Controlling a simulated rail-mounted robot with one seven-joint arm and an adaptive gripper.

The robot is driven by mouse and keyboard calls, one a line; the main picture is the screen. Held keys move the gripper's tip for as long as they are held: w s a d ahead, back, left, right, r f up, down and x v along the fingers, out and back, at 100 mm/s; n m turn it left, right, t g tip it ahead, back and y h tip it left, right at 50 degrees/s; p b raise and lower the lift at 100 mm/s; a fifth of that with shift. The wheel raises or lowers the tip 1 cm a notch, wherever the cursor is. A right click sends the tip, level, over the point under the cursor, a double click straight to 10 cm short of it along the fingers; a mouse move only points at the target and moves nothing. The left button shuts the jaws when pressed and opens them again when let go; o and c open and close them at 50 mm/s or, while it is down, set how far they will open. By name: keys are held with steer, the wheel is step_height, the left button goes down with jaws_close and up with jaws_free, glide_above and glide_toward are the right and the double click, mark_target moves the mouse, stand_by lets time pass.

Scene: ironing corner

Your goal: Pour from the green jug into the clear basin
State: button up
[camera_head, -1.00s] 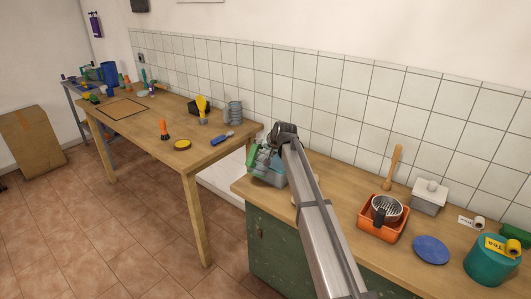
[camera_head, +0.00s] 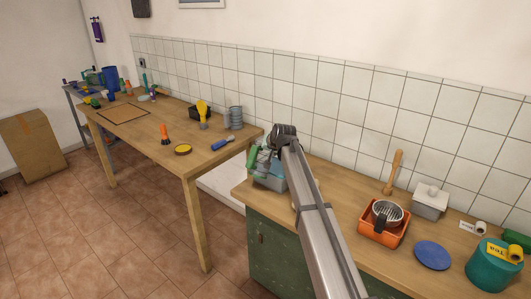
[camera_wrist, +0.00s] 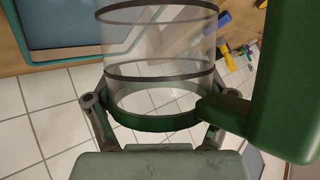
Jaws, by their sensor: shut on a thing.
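The green jug (camera_wrist: 155,118) has a clear body with dark bands, a green ring and a thick green handle at the right of the wrist view. My gripper (camera_wrist: 152,120) is shut on it, with a finger on either side of the green ring. In the head view the jug (camera_head: 253,158) is small and partly hidden by my gripper (camera_head: 282,135). The basin (camera_head: 271,183), pale blue-grey, stands below at the left end of the near counter. A teal-rimmed, blue-grey container at the upper left of the wrist view looks like the basin (camera_wrist: 65,25). The jug's exact tilt and contents are unclear.
On the near counter are an orange tray (camera_head: 383,232) holding a metal-ribbed cup, a blue disc (camera_head: 433,255), a lidded white box (camera_head: 430,201) and a teal canister (camera_head: 494,268). A tiled wall (camera_head: 370,120) runs behind. A wooden table (camera_head: 150,135) with tools stands left.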

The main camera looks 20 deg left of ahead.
steer(key=shift+r+p, duration=0.8)
steer(key=shift+r, duration=1.7)
steer(key=shift+f+b, duration=0.15)
steer(key=shift+b, duration=0.15)
steer(key=shift+s+f+t+b, duration=0.1)
steer(key=shift+t+b, duration=0.3)
steer(key=shift+b, duration=0.1)
steer(key=shift+n+t+b, duration=0.5)
steer(key=shift+t+b, duration=0.1)
steer(key=shift+b, duration=0.35)
steer(key=shift+n+t+b, duration=0.7)
steer(key=shift+t+b, duration=0.6)
steer(key=shift+b, duration=1.1)
steer(key=shift+r+b, duration=0.2)
steer(key=shift+b, duration=0.15)
steer(key=f+p+v, duration=0.1)
steer(key=v, duration=0.9)
steer(key=shift+s+d, duration=0.2)
steer(key=shift+d, duration=0.15)
